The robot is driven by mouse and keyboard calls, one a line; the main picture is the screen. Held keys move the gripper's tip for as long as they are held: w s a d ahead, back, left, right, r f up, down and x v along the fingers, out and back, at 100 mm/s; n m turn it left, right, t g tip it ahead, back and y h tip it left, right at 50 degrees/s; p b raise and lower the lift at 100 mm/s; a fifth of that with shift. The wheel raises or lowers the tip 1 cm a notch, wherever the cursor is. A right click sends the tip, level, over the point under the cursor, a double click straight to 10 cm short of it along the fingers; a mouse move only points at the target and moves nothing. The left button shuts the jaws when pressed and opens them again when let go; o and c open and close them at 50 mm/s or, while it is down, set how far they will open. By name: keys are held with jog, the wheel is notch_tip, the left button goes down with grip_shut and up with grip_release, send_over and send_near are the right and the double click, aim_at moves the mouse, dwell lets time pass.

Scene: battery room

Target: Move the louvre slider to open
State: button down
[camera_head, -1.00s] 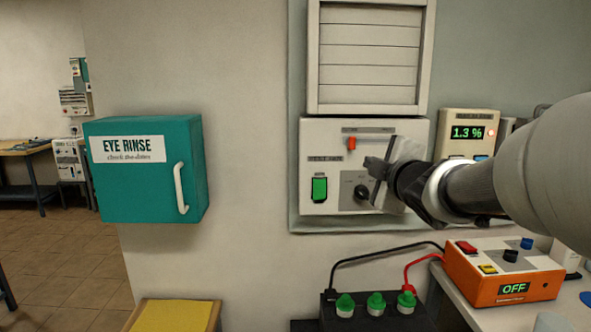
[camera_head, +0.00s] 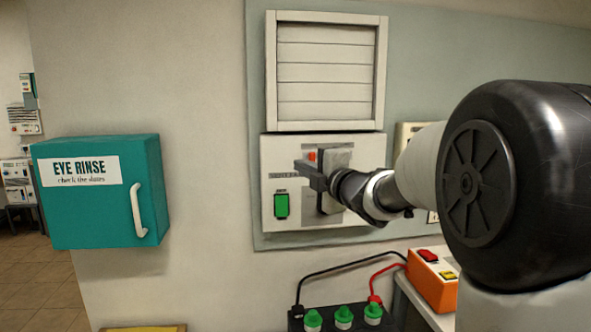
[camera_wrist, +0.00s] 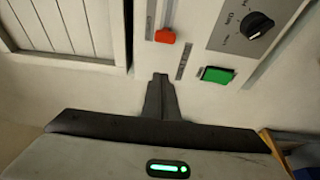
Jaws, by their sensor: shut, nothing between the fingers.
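The red-orange louvre slider knob (camera_head: 311,156) is on the white control panel (camera_head: 268,150), below the louvre (camera_head: 325,75). In the wrist view the slider knob (camera_wrist: 165,36) sits at the near end of its slot, which runs up the picture. My gripper (camera_head: 300,168) is in front of the panel, its fingertips just left of and slightly below the knob. In the wrist view my gripper (camera_wrist: 160,78) is shut and empty, its tips below the knob with a gap between.
A green switch (camera_wrist: 217,75) and a black rotary knob (camera_wrist: 257,25) are near the slider. A teal eye-rinse box (camera_head: 100,215) hangs on the wall at left. An orange device (camera_head: 432,284) and green-capped terminals (camera_head: 343,316) with cables are below. Bare wall lies left of the panel.

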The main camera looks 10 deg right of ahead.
jog(key=x, duration=0.5)
jog(key=shift+w, duration=0.3)
jog(key=d+p, duration=0.1)
jog(key=d, duration=0.3)
jog(key=shift+s, duration=0.15)
jog(key=d+p, duration=0.1)
jog(key=d, duration=0.9)
jog(key=shift+d+p, duration=0.25)
jog(key=shift+p, duration=0.15)
jog(key=shift+d, duration=0.1)
